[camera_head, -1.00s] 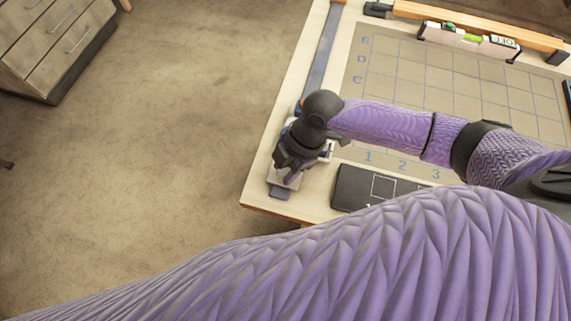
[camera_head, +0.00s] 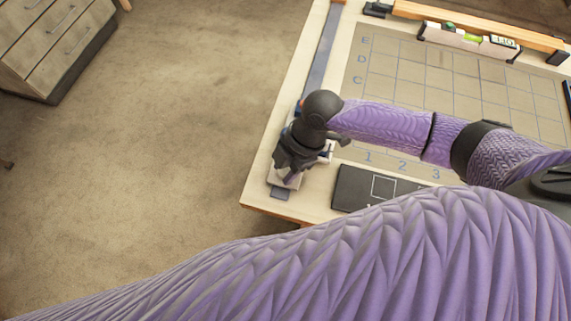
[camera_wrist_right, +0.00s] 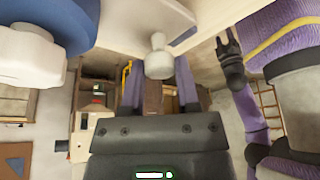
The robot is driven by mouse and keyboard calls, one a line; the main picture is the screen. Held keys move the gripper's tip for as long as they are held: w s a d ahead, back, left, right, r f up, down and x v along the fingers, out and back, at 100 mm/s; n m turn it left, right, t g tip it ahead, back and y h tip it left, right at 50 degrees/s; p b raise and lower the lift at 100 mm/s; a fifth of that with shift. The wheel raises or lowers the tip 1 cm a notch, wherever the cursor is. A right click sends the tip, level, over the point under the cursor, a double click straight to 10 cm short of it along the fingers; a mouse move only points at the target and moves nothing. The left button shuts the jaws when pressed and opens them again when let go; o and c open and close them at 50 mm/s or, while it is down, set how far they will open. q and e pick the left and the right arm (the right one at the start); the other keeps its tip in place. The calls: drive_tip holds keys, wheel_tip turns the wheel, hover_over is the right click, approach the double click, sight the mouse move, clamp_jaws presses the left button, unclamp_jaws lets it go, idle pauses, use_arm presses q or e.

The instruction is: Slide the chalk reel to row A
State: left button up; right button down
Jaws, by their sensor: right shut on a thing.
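The chalk reel shows in the wrist view as a blue round body (camera_wrist_right: 45,25) with a white hub, beside a pale plate (camera_wrist_right: 150,18) with a white knob (camera_wrist_right: 158,58). My right gripper (camera_wrist_right: 158,88) is shut on the knob. In the head view my right gripper (camera_head: 291,176) is over the near end of the grey rail (camera_head: 321,55), and hides most of the reel. The board's grid (camera_head: 455,85) shows row letters E, D and C; row A is hidden behind my arm. My left gripper (camera_wrist_right: 228,45) appears in the wrist view, open and empty.
A black plate with a white square (camera_head: 375,187) lies on the table right of the right gripper. A spirit level (camera_head: 468,39) and a wooden bar (camera_head: 480,25) lie along the far edge. The rail beyond the gripper looks clear.

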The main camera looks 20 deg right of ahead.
use_arm(q)
drive_tip(key=shift+d, duration=0.45)
use_arm(e)
drive_tip(key=shift+w+d, duration=0.1)
drive_tip(key=shift+w, duration=0.05)
drive_tip(key=w+d+b, duration=0.1)
drive_tip(key=w, duration=0.1)
drive_tip(key=w+d+b, duration=0.1)
drive_tip(key=w, duration=0.1)
drive_tip(key=w+d+b, duration=0.1)
drive_tip(key=w+d, duration=0.1)
drive_tip(key=shift+f, duration=0.15)
drive_tip(key=shift+w+d+b, duration=0.15)
drive_tip(key=shift+b, duration=0.15)
use_arm(q)
drive_tip(key=f, duration=0.1)
drive_tip(key=a+f, duration=0.1)
drive_tip(key=f, duration=0.1)
drive_tip(key=shift+s+f, duration=0.15)
drive_tip(key=shift+f, duration=0.1)
drive_tip(key=shift+d, duration=0.2)
use_arm(e)
drive_tip(key=shift+c, duration=1.7)
unclamp_jaws()
